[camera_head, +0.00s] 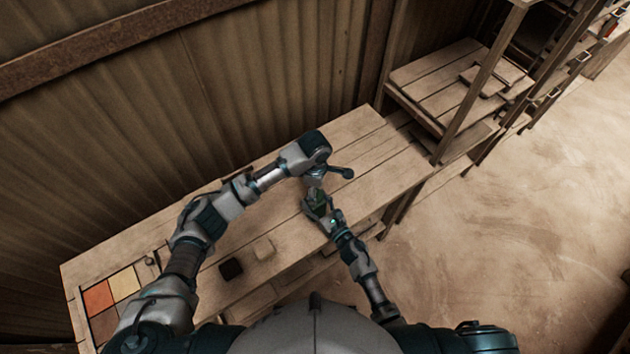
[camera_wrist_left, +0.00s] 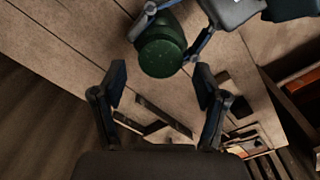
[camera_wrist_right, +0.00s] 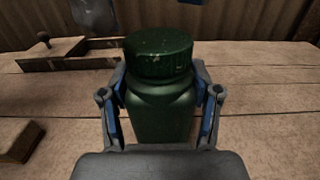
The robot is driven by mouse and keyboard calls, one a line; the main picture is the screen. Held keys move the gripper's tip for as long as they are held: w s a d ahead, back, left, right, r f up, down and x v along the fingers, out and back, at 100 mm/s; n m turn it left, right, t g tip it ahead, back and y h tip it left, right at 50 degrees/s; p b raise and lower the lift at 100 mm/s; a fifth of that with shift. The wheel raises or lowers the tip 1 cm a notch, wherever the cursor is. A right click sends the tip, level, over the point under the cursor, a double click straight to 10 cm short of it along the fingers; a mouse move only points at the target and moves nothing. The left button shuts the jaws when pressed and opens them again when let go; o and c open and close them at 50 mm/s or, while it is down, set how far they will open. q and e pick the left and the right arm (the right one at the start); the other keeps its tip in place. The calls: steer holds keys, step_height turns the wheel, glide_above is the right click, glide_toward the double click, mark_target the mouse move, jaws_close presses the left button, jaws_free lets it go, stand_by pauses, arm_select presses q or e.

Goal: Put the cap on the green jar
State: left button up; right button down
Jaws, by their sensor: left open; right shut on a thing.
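The green jar (camera_wrist_right: 160,112) stands upright between the fingers of my right gripper (camera_wrist_right: 160,85), which is shut on its body. The dark green cap (camera_wrist_right: 158,55) sits on top of the jar's mouth; I cannot tell whether it is screwed tight. From above, the cap (camera_wrist_left: 160,55) also shows in the left wrist view, at the top middle. My left gripper (camera_wrist_left: 162,75) is open and empty, its fingertips apart and not on the cap. In the head view, my left gripper (camera_head: 328,172) is just beyond my right gripper (camera_head: 319,205), where the jar is small and partly hidden.
The plank table (camera_head: 375,165) has a tray of coloured tiles (camera_head: 98,298) at its left end. A wooden shelf unit (camera_head: 435,78) stands right. The table's right part is clear.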

arm_select(q)
steer(key=shift+f, duration=1.4)
steer(key=shift+c, duration=0.3)
